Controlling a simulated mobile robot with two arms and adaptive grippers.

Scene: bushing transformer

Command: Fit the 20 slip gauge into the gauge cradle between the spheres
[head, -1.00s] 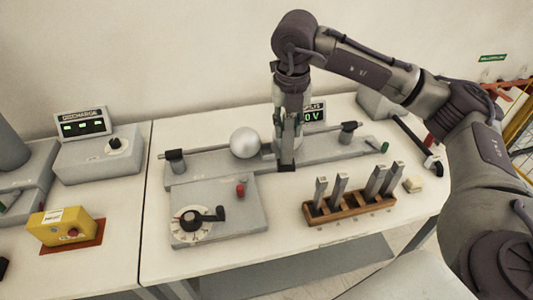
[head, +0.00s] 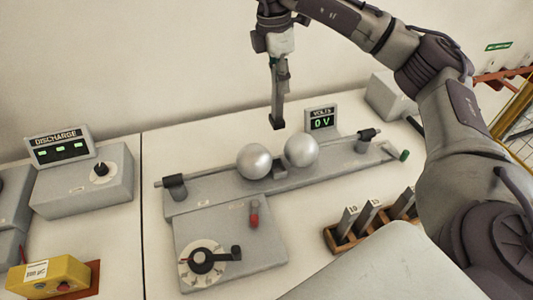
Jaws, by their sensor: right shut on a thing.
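My right gripper (head: 280,66) is shut on a slip gauge (head: 277,104), a narrow upright grey bar with a dark lower end. Its number cannot be read. The gauge hangs above the spheres, its lower end in clear air. The two shiny spheres stand apart with a narrow gap. No gauge shows in the cradle. My left gripper is out of view.
A wooden rack (head: 338,243) holds several gauges at the lower right, partly hidden by my arm. A volts display (head: 321,121) reading 0 V stands behind the spheres. A dial box (head: 225,245) is in front; a discharge box (head: 85,185) and yellow box (head: 52,275) are left.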

